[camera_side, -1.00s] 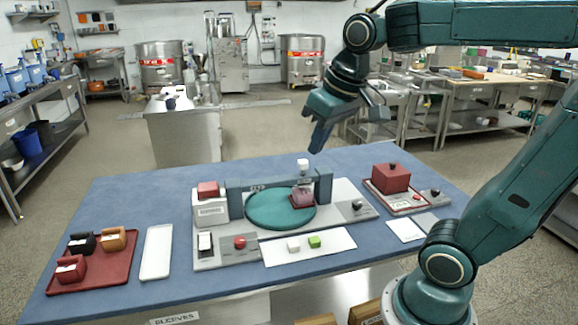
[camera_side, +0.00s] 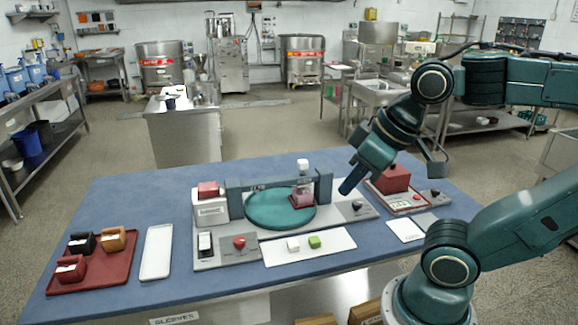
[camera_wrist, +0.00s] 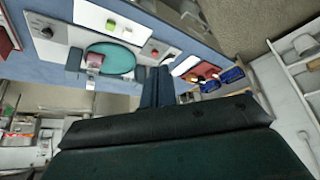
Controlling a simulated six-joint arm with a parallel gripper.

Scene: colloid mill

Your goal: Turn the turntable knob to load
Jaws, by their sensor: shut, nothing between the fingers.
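A black turntable knob (camera_side: 357,205) stands on the grey base plate, right of the green round turntable (camera_side: 275,210). In the wrist view the knob (camera_wrist: 46,32) shows at upper left, apart from my fingers. A jar with pink contents and a white cap (camera_side: 303,195) is at the turntable's right edge, by the dark bridge. My gripper (camera_side: 346,190) is shut and empty, tilted down, and appears above and behind the knob. In the wrist view its fingers (camera_wrist: 157,86) are together. The knob's pointer and any load mark are too small to read.
A red box (camera_side: 391,178) on a small panel with another black knob (camera_side: 435,192) stands right. A red button (camera_side: 240,242) and a white sheet (camera_side: 300,248) with white and green cubes lie in front. A red tray (camera_side: 95,275) with holders is left.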

